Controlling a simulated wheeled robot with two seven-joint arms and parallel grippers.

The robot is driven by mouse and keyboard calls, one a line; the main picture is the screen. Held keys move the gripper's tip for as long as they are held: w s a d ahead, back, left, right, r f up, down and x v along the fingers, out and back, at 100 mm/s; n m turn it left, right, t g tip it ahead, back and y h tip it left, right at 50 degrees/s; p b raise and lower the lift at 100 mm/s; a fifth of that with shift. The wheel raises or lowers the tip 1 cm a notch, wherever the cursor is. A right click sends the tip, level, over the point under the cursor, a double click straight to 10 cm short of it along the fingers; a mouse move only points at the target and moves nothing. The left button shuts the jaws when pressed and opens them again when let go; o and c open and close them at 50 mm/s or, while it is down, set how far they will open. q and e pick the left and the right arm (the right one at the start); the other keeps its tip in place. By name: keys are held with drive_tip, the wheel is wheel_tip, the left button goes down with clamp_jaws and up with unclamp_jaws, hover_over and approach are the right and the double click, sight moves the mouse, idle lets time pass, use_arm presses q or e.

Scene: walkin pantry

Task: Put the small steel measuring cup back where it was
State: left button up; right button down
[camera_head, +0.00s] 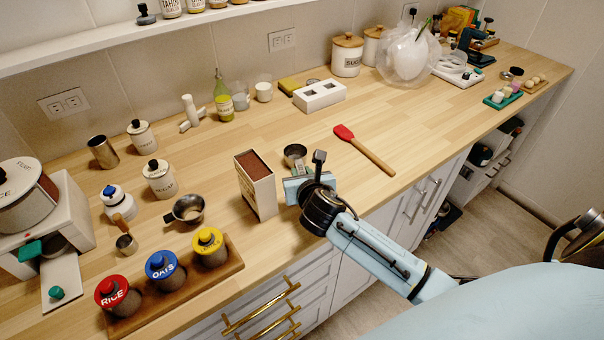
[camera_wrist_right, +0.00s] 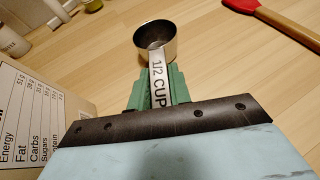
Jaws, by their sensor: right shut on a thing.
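The small steel measuring cup (camera_head: 295,153) is at the counter's front part, right of an open box. In the right wrist view the cup (camera_wrist_right: 156,40) shows its round bowl and a flat handle marked "1/2 CUP". My right gripper (camera_head: 299,175) is shut on that handle, with its green fingers (camera_wrist_right: 158,92) on both sides and the bowl beyond the fingertips. The bowl looks level and close to the wood; I cannot tell whether it touches. My left gripper is not in view.
The box (camera_head: 256,185) stands close left of my right gripper. A red spatula (camera_head: 363,149) lies to the right. Bare wood lies behind the held cup, before the white block (camera_head: 320,96).

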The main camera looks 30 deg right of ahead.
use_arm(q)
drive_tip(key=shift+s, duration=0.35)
use_arm(e)
drive_tip(key=c, duration=1.3)
unclamp_jaws()
drive_tip(key=shift+f, duration=0.1)
drive_tip(key=shift+r, duration=0.2)
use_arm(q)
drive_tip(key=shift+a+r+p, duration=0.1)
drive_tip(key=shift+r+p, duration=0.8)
use_arm(e)
drive_tip(key=v, duration=1.2)
